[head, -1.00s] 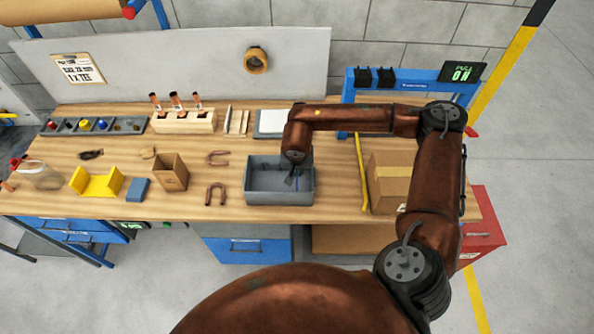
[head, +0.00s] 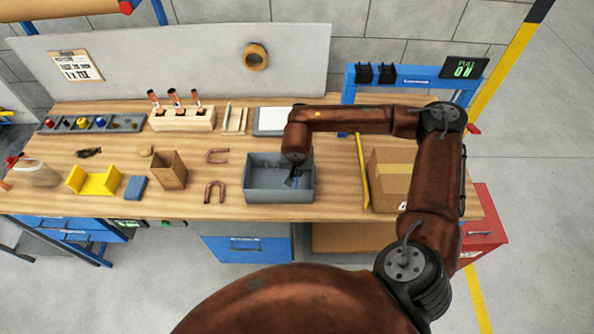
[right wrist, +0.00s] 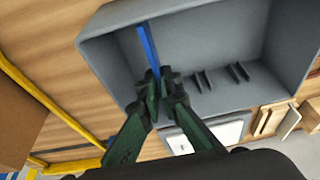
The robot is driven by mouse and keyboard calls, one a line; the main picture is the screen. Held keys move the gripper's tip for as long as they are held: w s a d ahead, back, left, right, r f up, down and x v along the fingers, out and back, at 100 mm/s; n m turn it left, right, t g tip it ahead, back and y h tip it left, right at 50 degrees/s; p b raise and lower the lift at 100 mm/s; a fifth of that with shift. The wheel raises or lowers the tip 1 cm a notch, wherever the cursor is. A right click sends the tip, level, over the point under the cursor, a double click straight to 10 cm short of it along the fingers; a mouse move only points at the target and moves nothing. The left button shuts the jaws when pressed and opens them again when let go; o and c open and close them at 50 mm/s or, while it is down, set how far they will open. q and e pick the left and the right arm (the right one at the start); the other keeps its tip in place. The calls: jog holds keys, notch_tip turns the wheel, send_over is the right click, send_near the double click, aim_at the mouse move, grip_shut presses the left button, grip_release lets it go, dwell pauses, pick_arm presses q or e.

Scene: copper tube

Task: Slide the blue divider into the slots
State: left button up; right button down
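A grey open bin (head: 254,193) stands on the workbench. It also shows in the right wrist view (right wrist: 228,30). The blue divider (right wrist: 147,45) is a thin blue edge inside the bin in the right wrist view; a sliver of it shows in the head view (head: 297,182). My right gripper (right wrist: 164,82) reaches down into the bin, its fingers close together on the divider's near end. The divider's lower edge is hidden, so I cannot tell whether it sits in slots. Short dark ribs (right wrist: 220,77) stand along the bin wall beside it. My left gripper is not in view.
A cardboard box (head: 390,180) and a yellow bar (head: 362,172) lie right of the bin.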

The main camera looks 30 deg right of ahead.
jog(key=shift+f+b, duration=1.55)
jog(key=shift+f, duration=0.45)
jog(key=c, duration=2.1)
grip_release()
jog(key=v, duration=1.2)
